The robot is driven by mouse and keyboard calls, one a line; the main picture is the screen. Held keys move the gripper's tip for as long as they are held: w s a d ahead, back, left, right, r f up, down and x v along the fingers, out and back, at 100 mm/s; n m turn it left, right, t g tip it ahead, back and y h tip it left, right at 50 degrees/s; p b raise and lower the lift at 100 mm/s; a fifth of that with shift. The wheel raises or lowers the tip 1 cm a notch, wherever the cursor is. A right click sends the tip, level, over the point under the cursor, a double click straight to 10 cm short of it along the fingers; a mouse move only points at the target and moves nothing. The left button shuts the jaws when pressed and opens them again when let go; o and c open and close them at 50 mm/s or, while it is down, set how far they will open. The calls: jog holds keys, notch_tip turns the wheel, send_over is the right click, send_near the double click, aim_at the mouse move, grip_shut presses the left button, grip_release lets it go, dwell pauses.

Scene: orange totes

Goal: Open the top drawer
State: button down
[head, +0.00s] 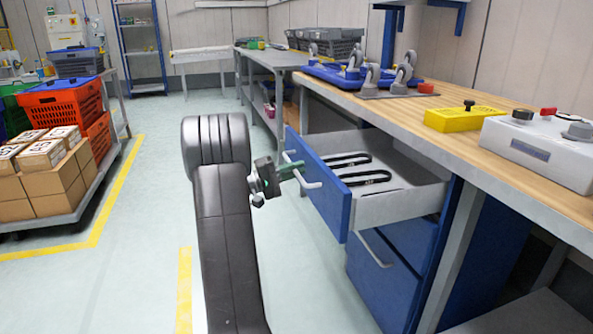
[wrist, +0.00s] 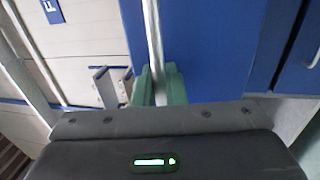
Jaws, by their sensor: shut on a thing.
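The top drawer (head: 328,203) is blue-fronted and stands well out from the workbench. Black curved items lie in its grey interior. Its light bar handle (head: 301,172) is on the front face. My gripper (head: 288,171) is at that handle, with its green fingers shut on it. In the wrist view the handle (wrist: 153,40) runs down between the green fingers (wrist: 160,86), beside the blue drawer front (wrist: 210,40). The fingertips are partly hidden by the handle and the gripper body.
A closed blue lower drawer (head: 385,285) is below. The wooden benchtop (head: 440,135) holds a yellow box (head: 465,118), a grey device (head: 545,150) and a blue tray with casters. A cart with orange crates (head: 65,105) and cardboard boxes stands left. The floor between is clear.

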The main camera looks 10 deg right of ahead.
jog(key=c, duration=1.6)
grip_release()
jog(key=shift+o, duration=0.2)
jog(key=p+v, duration=0.3)
jog(key=v, duration=1.1)
jog(key=shift+s+d, duration=0.1)
jog(key=shift+d, duration=0.1)
jog(key=b+x, duration=0.3)
jog(key=x, duration=1)
jog(key=shift+d+r, duration=0.1)
jog(key=shift+d, duration=0.25)
